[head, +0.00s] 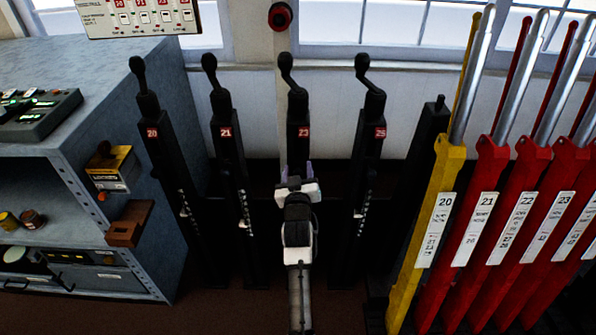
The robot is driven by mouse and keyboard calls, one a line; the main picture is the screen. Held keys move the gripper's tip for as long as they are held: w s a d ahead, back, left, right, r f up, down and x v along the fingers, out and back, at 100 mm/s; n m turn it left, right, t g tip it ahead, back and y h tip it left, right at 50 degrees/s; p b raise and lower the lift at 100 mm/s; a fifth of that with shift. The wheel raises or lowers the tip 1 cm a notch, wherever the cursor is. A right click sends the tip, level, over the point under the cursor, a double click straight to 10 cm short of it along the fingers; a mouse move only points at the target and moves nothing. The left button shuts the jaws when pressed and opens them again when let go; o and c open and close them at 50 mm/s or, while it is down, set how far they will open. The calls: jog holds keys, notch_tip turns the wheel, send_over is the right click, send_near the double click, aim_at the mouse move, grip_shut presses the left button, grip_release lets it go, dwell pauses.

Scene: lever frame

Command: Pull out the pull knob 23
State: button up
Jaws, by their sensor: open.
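Four black posts with crank handles stand in a row, with red tags reading 20, 21, 23 and 25. The post tagged 23 (298,112) is in the middle, with its bent crank handle (289,72) at the top. My gripper (296,174) is in front of this post, below the red 23 tag. Its jaws are open, one fingertip on each side of the post in the picture. Pull knob 23 cannot be made out; my gripper and arm cover the post's lower part. Whether the gripper touches anything cannot be told.
The post tagged 21 (226,150) stands left of my gripper, and the post tagged 25 (367,150) right. Tall yellow lever 20 (437,200) and several red levers fill the right side. A grey shelf cabinet (100,75) stands at the left. Dark floor shows between.

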jog(key=shift+c, duration=0.2)
grip_shut()
jog(key=shift+s, duration=1.3)
jog(key=shift+o, duration=0.2)
grip_release()
